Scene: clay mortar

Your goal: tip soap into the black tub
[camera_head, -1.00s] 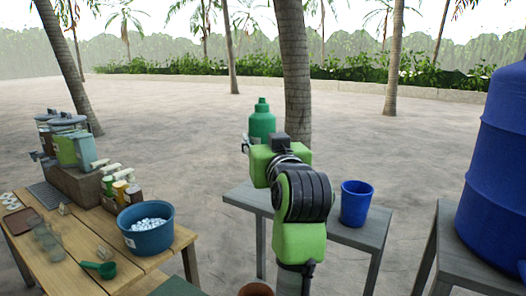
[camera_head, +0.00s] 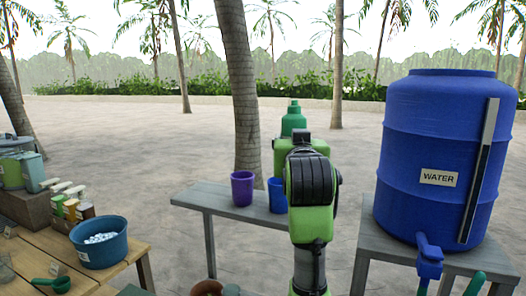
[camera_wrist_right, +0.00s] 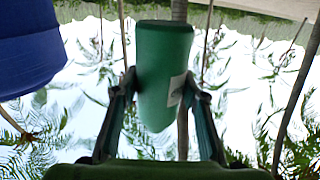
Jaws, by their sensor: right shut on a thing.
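A green bottle (camera_head: 293,120) with a narrow cap, which I take to be the soap, stands upright in my right gripper, above the far grey table. In the right wrist view, the two fingers of my right gripper (camera_wrist_right: 160,88) are shut on either side of the green bottle (camera_wrist_right: 163,60), and a pale label shows on its side. In the head view, my own arm hides most of that gripper. My left gripper is not in view. I cannot make out a black tub in either view.
A purple cup (camera_head: 242,188) and a blue cup (camera_head: 278,196), partly behind my arm, stand on the grey table (camera_head: 205,196). A blue water barrel (camera_head: 440,140) is on the right. A teal basin (camera_head: 98,252) of white pieces sits on the wooden table at left.

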